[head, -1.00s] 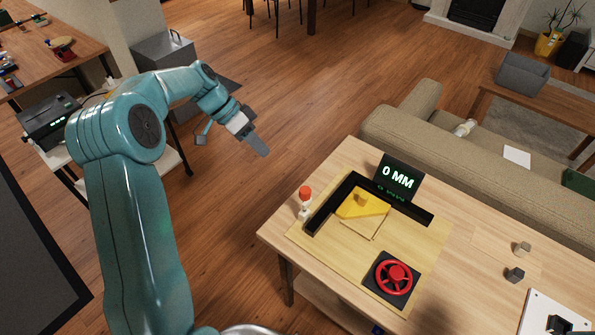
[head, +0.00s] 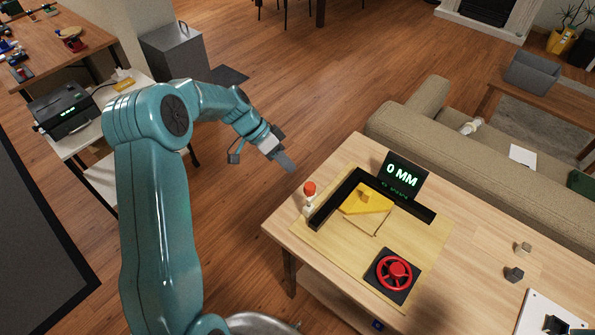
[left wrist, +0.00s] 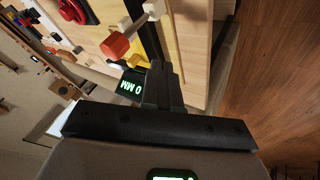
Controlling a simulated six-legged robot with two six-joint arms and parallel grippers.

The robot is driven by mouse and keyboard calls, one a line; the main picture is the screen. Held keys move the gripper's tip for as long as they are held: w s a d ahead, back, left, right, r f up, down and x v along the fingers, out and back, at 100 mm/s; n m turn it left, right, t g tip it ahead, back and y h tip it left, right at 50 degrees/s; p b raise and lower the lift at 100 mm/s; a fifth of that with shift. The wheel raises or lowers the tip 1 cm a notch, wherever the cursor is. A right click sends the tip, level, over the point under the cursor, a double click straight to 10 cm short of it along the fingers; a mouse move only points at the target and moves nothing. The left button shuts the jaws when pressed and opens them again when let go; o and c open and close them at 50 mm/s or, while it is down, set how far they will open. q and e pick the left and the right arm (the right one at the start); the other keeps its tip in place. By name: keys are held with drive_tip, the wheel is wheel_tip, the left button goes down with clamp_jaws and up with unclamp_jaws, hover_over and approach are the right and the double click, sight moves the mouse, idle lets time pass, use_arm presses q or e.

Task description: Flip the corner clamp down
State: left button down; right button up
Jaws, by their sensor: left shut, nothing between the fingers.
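The corner clamp (head: 308,203) has an orange-red knob on a white body and stands upright at the left end of the black L-shaped fence (head: 335,200). In the left wrist view its orange knob (left wrist: 116,46) lies just beyond my fingers, with its white shaft running up to the right. My left gripper (head: 290,166) is shut and empty. It hangs behind and left of the clamp in the head view, apart from it, over the floor beyond the table edge. A yellow triangular block (head: 367,198) sits inside the fence corner. My right gripper is not in view.
A display (head: 403,175) reading 0 MM stands behind the fence. A red handwheel (head: 394,273) on a black base is at the board's front. Two small blocks (head: 515,274) lie to the right on the wooden table (head: 455,265). A sofa (head: 450,135) stands behind.

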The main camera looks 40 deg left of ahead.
sight(309, 195)
use_arm(q)
drive_tip(key=d, duration=0.1)
drive_tip(key=d+p, duration=0.1)
drive_tip(key=d, duration=0.1)
drive_tip(key=s+d+f, duration=0.1)
drive_tip(key=shift+d+p, duration=0.25)
drive_tip(key=shift+p, duration=0.1)
drive_tip(key=shift+s+r, duration=0.1)
drive_tip(key=shift+s, duration=0.05)
drive_tip(key=shift+d, duration=0.1)
